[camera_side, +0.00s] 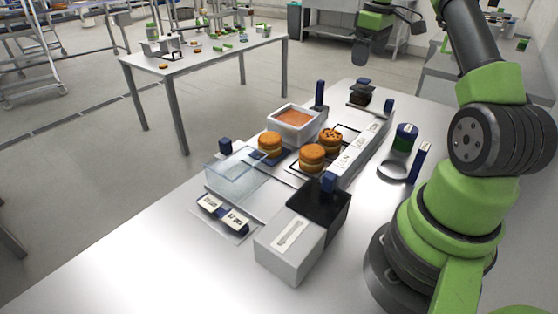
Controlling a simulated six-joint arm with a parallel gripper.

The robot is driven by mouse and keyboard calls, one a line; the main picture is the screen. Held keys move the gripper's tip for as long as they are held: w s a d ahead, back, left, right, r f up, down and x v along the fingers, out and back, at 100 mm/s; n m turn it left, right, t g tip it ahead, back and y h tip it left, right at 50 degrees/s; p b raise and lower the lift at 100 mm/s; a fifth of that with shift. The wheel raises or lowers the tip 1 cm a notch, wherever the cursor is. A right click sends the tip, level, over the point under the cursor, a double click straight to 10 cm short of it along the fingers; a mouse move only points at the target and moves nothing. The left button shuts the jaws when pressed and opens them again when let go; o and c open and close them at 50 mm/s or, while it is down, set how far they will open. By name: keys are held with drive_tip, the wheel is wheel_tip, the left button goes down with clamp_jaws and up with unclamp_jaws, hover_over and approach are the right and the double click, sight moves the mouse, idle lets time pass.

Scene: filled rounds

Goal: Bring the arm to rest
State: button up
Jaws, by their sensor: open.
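My green arm rises from its base at the right of the side view. My gripper (364,52) hangs at the top of the picture, dark and small, well above and behind the work table (110,270). Its fingers are too small to make out clearly, and I see nothing held in it. Three filled rounds stand below: one (270,144) on the left, one (312,157) in front, and one (331,140) behind with dark marks on top. My gripper is apart from all of them.
A white tub (296,124) of orange filling stands behind the rounds. A clear box (235,170), a grey-black box (292,245), a dark green cylinder (404,138) and a ring (393,172) stand around them. The table's front left is clear.

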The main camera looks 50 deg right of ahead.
drive_tip(key=a+r+t, duration=0.1)
drive_tip(key=a+r, duration=0.3)
drive_tip(key=a, duration=0.3)
drive_tip(key=w+a+r+m+t, duration=0.1)
drive_tip(key=a+r, duration=0.3)
drive_tip(key=a, duration=0.3)
drive_tip(key=a+r+t, duration=0.1)
drive_tip(key=a+r, duration=0.3)
drive_tip(key=a, duration=0.3)
drive_tip(key=s+a+f+m+t+y, duration=0.2)
drive_tip(key=s+a+f+t, duration=0.1)
drive_tip(key=s+a, duration=1.1)
drive_tip(key=shift+a+m+y, duration=0.3)
drive_tip(key=shift+a, duration=0.3)
